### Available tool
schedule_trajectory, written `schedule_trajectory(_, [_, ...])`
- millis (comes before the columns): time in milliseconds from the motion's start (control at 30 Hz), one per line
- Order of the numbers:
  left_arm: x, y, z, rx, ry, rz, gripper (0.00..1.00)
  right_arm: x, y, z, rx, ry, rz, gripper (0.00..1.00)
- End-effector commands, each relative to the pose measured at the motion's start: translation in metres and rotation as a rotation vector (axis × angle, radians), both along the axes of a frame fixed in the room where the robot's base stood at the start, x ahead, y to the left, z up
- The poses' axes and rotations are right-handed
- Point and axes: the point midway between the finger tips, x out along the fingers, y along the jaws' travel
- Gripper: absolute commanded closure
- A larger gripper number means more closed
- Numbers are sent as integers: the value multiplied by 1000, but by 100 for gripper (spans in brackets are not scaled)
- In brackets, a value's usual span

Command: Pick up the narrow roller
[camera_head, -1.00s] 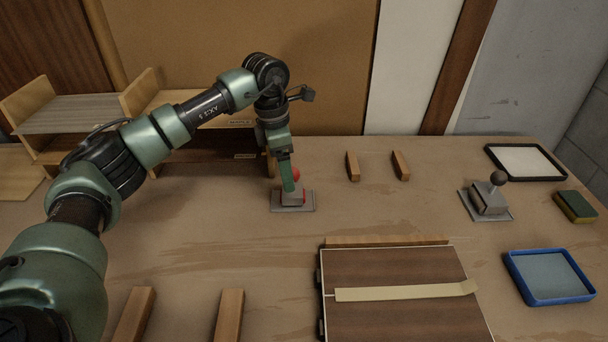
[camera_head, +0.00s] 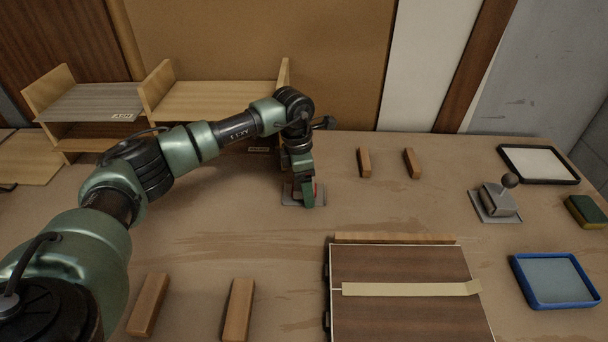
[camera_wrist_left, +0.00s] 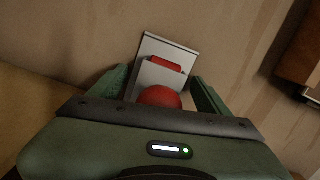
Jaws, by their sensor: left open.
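The roller with a red ball knob, which looks like the narrower of two, sits in a grey stand (camera_head: 290,201) at the table's middle, in front of the shelves. In the left wrist view its red knob (camera_wrist_left: 160,97) and a red part (camera_wrist_left: 167,65) show in the grey stand (camera_wrist_left: 158,74). My left gripper (camera_head: 307,196) points down over it. Its open fingers (camera_wrist_left: 158,90) lie on either side of the red knob, apart from it as far as I can see. In the head view the gripper hides most of the roller. My right gripper is not in view.
A second roller with a dark knob (camera_head: 509,181) stands at the right. A veneer panel with a pale strip (camera_head: 405,289) lies in front. Wooden blocks (camera_head: 364,162), a blue tray (camera_head: 554,280), a black-framed tray (camera_head: 538,163) and a sponge (camera_head: 586,211) lie around. Shelves (camera_head: 215,103) stand behind left.

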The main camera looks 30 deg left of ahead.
Motion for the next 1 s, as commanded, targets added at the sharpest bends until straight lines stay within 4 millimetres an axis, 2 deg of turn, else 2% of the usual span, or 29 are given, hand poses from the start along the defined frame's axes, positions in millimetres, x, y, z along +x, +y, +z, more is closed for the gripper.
schedule_trajectory(33, [0, 0, 0, 0, 0, 0, 23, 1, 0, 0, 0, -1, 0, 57])
schedule_trajectory(267, [0, 0, 0, 0, 0, -1, 87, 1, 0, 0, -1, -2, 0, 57])
schedule_trajectory(733, [1, 0, 8, -1, -5, -1, 87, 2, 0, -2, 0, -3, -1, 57])
schedule_trajectory(867, [2, 0, 23, -1, -6, -2, 87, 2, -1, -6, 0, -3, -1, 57])
schedule_trajectory(1000, [2, 0, 50, -2, -8, -1, 87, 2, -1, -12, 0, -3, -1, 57])
